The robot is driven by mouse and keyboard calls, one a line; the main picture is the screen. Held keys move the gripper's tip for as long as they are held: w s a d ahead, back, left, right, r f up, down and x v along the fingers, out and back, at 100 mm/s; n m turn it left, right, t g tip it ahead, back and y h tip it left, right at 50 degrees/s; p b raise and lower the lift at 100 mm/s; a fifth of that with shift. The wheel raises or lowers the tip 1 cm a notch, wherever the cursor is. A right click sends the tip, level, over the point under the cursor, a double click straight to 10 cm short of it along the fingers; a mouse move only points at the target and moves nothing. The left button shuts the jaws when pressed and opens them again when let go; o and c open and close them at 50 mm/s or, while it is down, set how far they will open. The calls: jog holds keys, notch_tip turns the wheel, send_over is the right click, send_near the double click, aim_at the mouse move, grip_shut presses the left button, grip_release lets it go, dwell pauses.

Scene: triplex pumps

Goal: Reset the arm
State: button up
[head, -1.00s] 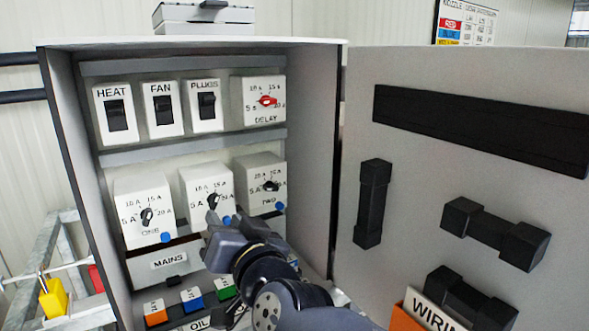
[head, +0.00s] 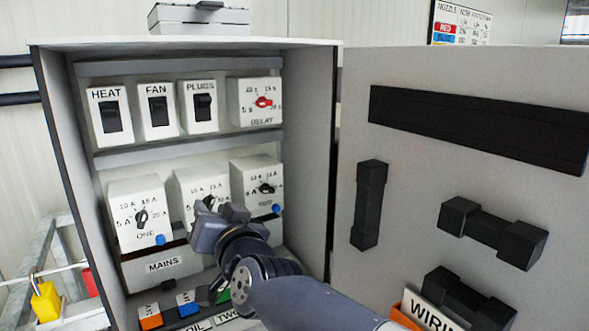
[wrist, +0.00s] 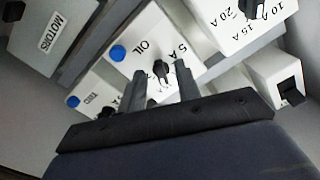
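My gripper (head: 217,210) is in front of the middle dial box (head: 187,186) in the cabinet's second row and hides its lower right part. In the wrist view the two fingers of my gripper (wrist: 162,88) stand apart with nothing held between them. A black dial knob (wrist: 160,70) on the box marked OIL (wrist: 141,47) shows between the fingertips. I cannot tell whether the fingers touch it. My arm reaches in from the lower right of the head view.
The open cabinet holds HEAT (head: 111,115), FAN (head: 158,112) and PLUGS (head: 202,103) switches, a red DELAY dial (head: 263,102), and dial boxes ONE (head: 141,217) and TWO (head: 266,188). The cabinet door (head: 405,220) with black handles stands open at right, near my arm.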

jog(key=p+v, duration=0.3)
jog(key=v, duration=0.8)
jog(key=b+x, duration=0.3)
jog(key=x, duration=0.8)
jog(key=shift+w+a+r+n+p, duration=0.1)
jog(key=shift+w+r+n+p, duration=0.1)
jog(key=shift+n+p, duration=0.15)
jog(key=n+p, duration=0.2)
jog(key=n, duration=0.2)
jog(key=shift+p, duration=0.35)
jog(key=n+p, duration=0.5)
jog(key=p, duration=0.1)
jog(key=shift+d, duration=0.2)
jog(key=b+v, duration=0.2)
jog(key=v, duration=0.5)
jog(key=shift+s+d+f, duration=0.2)
jog(key=shift+s, duration=0.1)
jog(key=shift+d+r, duration=0.1)
